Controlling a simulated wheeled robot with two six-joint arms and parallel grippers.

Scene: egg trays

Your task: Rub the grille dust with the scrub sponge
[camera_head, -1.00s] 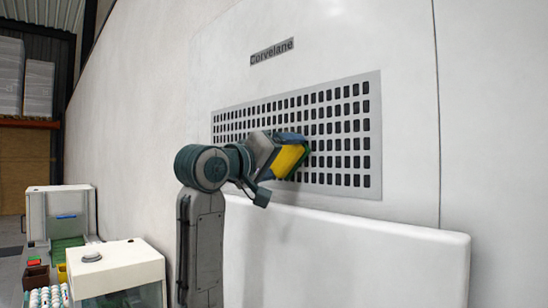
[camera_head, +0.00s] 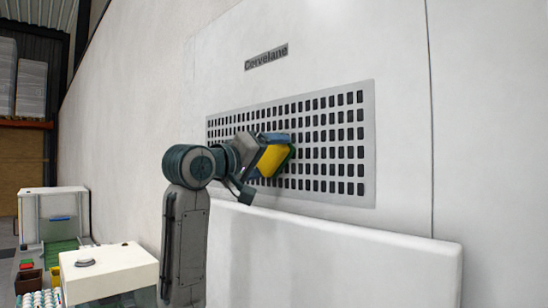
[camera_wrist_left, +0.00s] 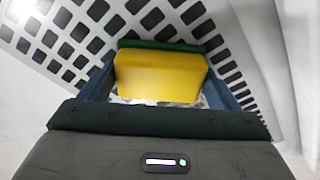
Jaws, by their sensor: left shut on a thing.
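The grille (camera_head: 330,140) is a pale panel with rows of dark slots on the white wall, seen in the head view. My left gripper (camera_head: 268,152) is in front of its left-middle part, shut on the yellow and green scrub sponge (camera_head: 271,161). In the left wrist view the sponge (camera_wrist_left: 160,77) sits between the two blue fingers, its green side toward the grille (camera_wrist_left: 60,40). The sponge is at or very near the grille face; I cannot tell whether it touches. No dust can be made out on the visible slots. My right gripper is not in view.
A white ledge (camera_head: 340,250) juts out below the grille. A nameplate (camera_head: 266,57) is above it. At lower left are a white-topped box (camera_head: 110,268), a tray of eggs (camera_head: 38,299) and another white machine (camera_head: 52,215).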

